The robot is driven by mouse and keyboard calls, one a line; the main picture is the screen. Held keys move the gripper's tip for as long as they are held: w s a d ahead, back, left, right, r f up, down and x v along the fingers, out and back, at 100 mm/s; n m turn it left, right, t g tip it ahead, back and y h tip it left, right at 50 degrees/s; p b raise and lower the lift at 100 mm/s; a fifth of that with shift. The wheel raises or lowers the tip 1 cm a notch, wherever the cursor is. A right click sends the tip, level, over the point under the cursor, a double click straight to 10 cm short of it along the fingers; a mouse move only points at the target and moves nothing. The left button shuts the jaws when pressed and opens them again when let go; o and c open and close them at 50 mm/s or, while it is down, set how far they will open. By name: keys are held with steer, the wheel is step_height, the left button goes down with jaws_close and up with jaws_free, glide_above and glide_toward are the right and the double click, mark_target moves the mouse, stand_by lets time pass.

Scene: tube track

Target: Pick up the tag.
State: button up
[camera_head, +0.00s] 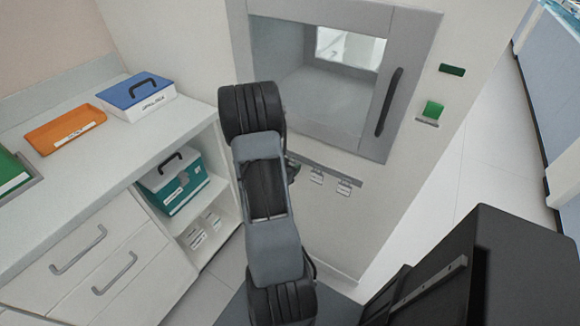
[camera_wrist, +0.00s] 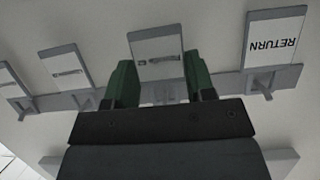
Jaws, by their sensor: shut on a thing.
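My gripper (camera_wrist: 160,85) has two green fingers, one on each side of a white tag (camera_wrist: 155,48) with a grey border and a small grey mark. The gripper is shut on this tag, which is still at the grey rail (camera_wrist: 75,102); I cannot tell whether it is clear of its hook. To the right of it in the wrist view is a tag reading RETURN (camera_wrist: 273,45), upside down. To the left is another marked tag (camera_wrist: 65,66). In the head view my arm mostly hides the gripper (camera_head: 292,168) and the held tag.
In the head view two tags (camera_head: 316,177) (camera_head: 344,187) hang on the wall rail below a grey-framed hatch (camera_head: 400,30) with a black handle. On the left, a counter (camera_head: 150,128) carries a blue-lidded box (camera_head: 137,97) and an orange tray (camera_head: 66,129). A teal case (camera_head: 172,187) sits on the shelf.

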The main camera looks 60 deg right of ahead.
steer(key=shift+r, duration=0.25)
steer(key=a+p, duration=0.5)
steer(key=a, duration=1.3)
steer(key=shift+p, duration=0.3)
steer(key=shift+w, duration=0.2)
